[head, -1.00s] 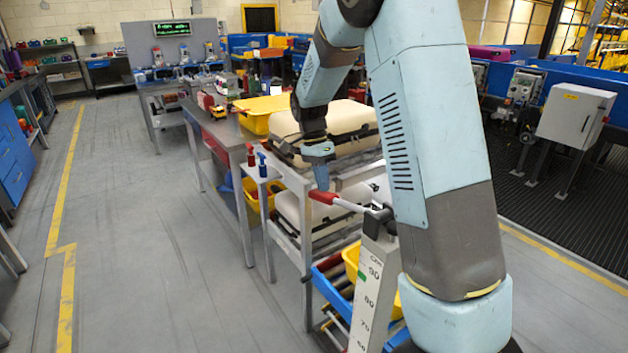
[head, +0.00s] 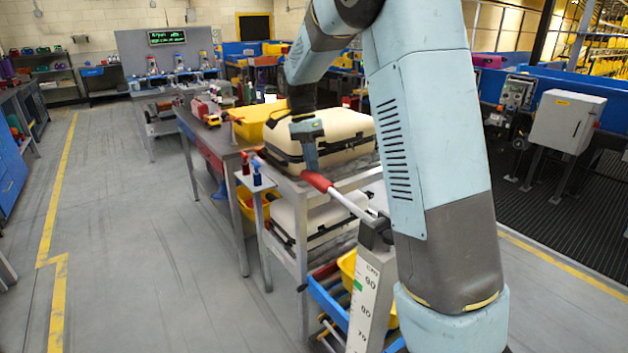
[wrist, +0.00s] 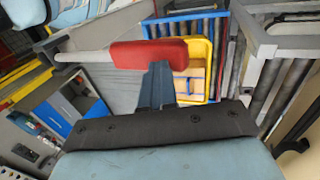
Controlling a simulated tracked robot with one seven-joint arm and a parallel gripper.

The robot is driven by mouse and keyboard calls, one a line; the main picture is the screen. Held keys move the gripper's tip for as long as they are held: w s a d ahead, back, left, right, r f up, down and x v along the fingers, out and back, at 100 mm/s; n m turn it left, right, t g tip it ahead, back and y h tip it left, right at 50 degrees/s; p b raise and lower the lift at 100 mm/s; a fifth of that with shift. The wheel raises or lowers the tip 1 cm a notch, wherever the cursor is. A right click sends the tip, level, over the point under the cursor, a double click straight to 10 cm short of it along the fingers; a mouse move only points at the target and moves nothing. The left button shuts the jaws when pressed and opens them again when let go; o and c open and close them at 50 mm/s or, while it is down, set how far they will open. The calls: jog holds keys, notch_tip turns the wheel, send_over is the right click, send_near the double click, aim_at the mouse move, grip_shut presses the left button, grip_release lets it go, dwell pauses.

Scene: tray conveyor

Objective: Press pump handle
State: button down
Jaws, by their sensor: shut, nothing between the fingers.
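The pump handle is a red grip (head: 317,181) on a pale metal lever (head: 350,206). It slopes up and left from its pivot on a grey column with a centimetre scale (head: 367,290). My gripper (head: 313,170) is shut and points down with its tips at the upper end of the red grip. In the wrist view, the red grip (wrist: 148,54) lies across the tips of my gripper (wrist: 157,68). The tips look very close to the grip or against it; I cannot tell whether they touch. Nothing shows between the fingers.
A grey rack holding cream suitcases (head: 340,133) stands just behind the handle. A blue crate and a yellow bin (head: 348,263) sit low beside the column. A workbench (head: 205,125) is further back. A grey box (head: 567,120) stands right. The floor at left is clear.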

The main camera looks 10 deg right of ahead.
jog(key=shift+v, duration=2.75)
jog(key=shift+d+r, duration=0.1)
jog(key=shift+d, duration=0.1)
jog(key=shift+s+d+r, duration=0.1)
jog(key=shift+s+r, duration=0.1)
jog(key=shift+r, duration=0.1)
jog(key=s+d+r+t+y, duration=0.1)
jog(key=s+r+t+y, duration=0.1)
jog(key=s+r+t, duration=0.2)
jog(key=shift+s+d+r+t, duration=0.4)
jog(key=shift+s+r, duration=1.3)
jog(key=shift+r, duration=0.85)
send_near(318, 177)
jog(key=f, duration=0.5)
jog(key=shift+w+a+f, duration=0.15)
jog(key=shift+w+a, duration=0.05)
jog(key=shift+w, duration=0.1)
